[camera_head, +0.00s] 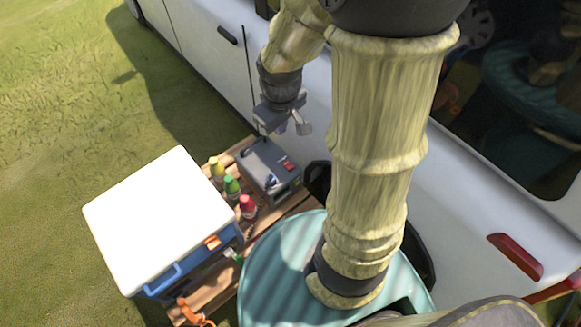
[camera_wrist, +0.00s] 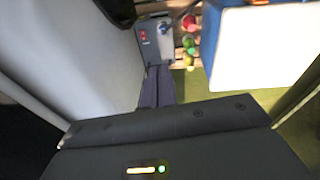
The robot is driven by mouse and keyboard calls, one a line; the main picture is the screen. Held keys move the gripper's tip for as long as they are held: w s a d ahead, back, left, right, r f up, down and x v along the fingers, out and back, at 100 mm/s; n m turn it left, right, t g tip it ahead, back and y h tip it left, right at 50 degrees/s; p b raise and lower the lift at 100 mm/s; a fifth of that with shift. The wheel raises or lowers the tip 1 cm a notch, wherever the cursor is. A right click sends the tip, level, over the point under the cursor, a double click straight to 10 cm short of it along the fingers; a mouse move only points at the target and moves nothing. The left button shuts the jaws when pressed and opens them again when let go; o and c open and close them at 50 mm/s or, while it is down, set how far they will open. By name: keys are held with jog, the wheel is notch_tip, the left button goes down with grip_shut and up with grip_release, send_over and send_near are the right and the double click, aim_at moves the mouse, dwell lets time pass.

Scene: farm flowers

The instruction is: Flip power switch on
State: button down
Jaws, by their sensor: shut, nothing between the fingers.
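A grey power box (camera_head: 262,160) sits on the wooden pallet beside the white vehicle. A red switch (camera_head: 287,165) is on its top face, towards the right. In the wrist view the box (camera_wrist: 154,48) is at the top centre, with the red switch (camera_wrist: 144,37) near its left edge. Whether the switch is on or off is too small to tell. My gripper (camera_head: 265,131) is above the far end of the box, apart from the switch. In the wrist view its fingers (camera_wrist: 158,72) are together and empty, overlapping the near edge of the box.
Red, green and yellow bottles (camera_head: 232,186) stand beside the box. A blue cooler with a white lid (camera_head: 150,220) is left of them. The white vehicle (camera_head: 215,60) stands close behind and to the right. Open grass (camera_head: 50,100) lies to the left.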

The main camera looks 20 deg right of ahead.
jog(key=w+d+f+n+g+b, duration=0.1)
jog(key=w+f+n+b, duration=0.3)
jog(key=f, duration=0.3)
jog(key=w+d+f+n+g+b, duration=0.1)
jog(key=w+d+f+n+b, duration=0.1)
jog(key=w+f+n+b, duration=0.3)
jog(key=n+g+b, duration=0.1)
jog(key=n+b, duration=0.7)
jog(key=b, duration=0.1)
send_over(292, 168)
jog(key=w, duration=0.2)
notch_tip(292, 168, down, 16)
jog(key=r, duration=0.1)
jog(key=shift+w+a+f, duration=0.2)
jog(key=shift+a, duration=0.15)
jog(key=shift+f, duration=0.1)
jog(key=f+b, duration=0.1)
jog(key=f, duration=0.3)
jog(key=s+f+b, duration=0.1)
jog(key=f, duration=0.4)
jog(key=f+b, duration=0.2)
jog(key=f, duration=0.2)
jog(key=shift+s+d+f, duration=0.25)
jog(key=shift+s+f, duration=0.1)
jog(key=shift+f, duration=0.05)
jog(key=shift+f, duration=0.1)
jog(key=shift+p, duration=0.35)
